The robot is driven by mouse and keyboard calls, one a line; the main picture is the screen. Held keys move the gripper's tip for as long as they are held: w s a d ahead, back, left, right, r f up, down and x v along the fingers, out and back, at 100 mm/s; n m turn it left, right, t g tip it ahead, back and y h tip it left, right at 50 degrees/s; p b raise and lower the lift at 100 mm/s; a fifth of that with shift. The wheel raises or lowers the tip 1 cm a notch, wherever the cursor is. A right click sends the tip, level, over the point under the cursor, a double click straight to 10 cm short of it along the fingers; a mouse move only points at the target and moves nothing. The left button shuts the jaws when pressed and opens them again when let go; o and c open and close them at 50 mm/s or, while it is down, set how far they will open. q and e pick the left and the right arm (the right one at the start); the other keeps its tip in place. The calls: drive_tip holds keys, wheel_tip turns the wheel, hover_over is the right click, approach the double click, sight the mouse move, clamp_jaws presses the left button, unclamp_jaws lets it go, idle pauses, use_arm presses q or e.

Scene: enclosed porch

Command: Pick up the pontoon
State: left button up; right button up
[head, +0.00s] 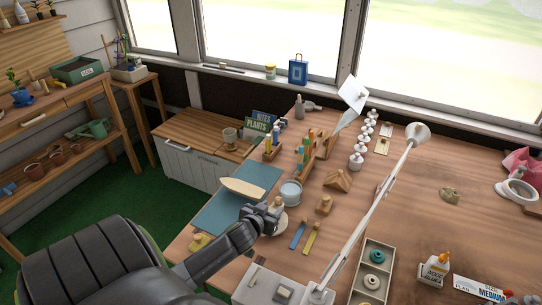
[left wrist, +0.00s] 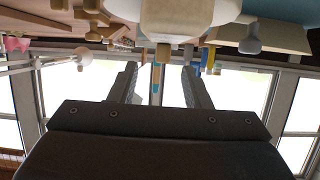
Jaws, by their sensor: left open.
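A pale, boat-shaped wooden piece (head: 243,188), which looks like the pontoon, lies on the blue-green mat (head: 219,213) in the head view. My left gripper (head: 273,211) is just to the right of it and nearer, over the mat's right edge, apart from the piece. Its fingers (left wrist: 158,85) are spread in the left wrist view, with no held object visible between them. A large whitish rounded thing (left wrist: 180,14) fills the top of that view; I cannot tell which thing it is. My right gripper is not in view.
A round glass dish (head: 290,191) and wooden blocks (head: 323,204) stand to the right of my left gripper. A white lamp arm (head: 372,218) slants across the workbench. Blue and yellow strips (head: 299,235) lie close by. The bench's right middle is mostly clear.

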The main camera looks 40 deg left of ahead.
sight(277, 202)
use_arm(q)
drive_tip(key=shift+w+a+f, duration=0.15)
drive_tip(key=shift+w+f, duration=0.05)
drive_tip(key=shift+w, duration=0.2)
drive_tip(key=shift+w+a+f, duration=0.1)
drive_tip(key=shift+w+a, duration=0.1)
drive_tip(key=shift+w, duration=0.2)
drive_tip(key=shift+p+x, duration=0.55)
drive_tip(key=shift+x, duration=1.6)
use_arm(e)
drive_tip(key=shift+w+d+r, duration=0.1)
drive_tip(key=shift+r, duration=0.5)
use_arm(q)
drive_tip(key=shift+s, duration=0.1)
drive_tip(key=shift+c, duration=0.3)
